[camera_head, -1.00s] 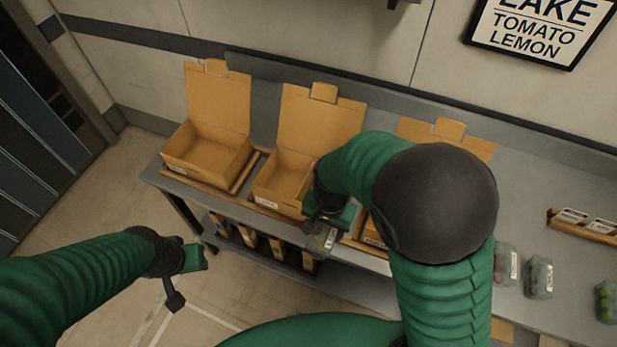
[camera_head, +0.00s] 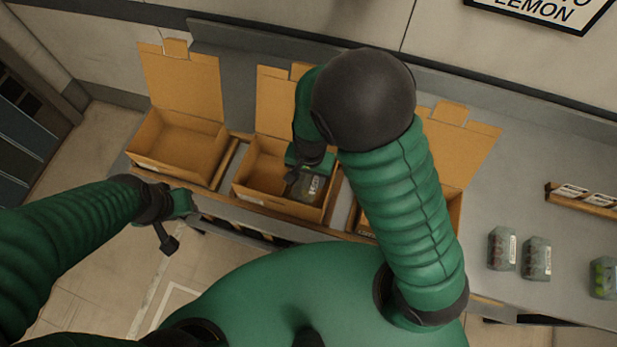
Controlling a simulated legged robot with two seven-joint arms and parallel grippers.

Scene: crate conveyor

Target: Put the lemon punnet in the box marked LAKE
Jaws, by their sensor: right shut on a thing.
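My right gripper (camera_head: 300,168) is shut on a clear punnet with a white label (camera_head: 309,188). It holds the punnet over or inside the open middle box (camera_head: 258,203); I cannot tell if the punnet touches the floor of the box. The contents of the punnet are too dark to make out. The white label on the box front is too small to read. My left gripper (camera_head: 178,222) hangs in front of the left box, away from everything; its jaw opening is unclear. A wall sign (camera_head: 540,12) at the top right shows LEMON, its upper part cut off.
An open, empty box (camera_head: 170,165) stands at left, and another box (camera_head: 452,205) at right is partly behind my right arm. Several other punnets (camera_head: 502,249) stand on the grey table at right, near a rack of labels (camera_head: 582,199). Raised lids stand behind the boxes.

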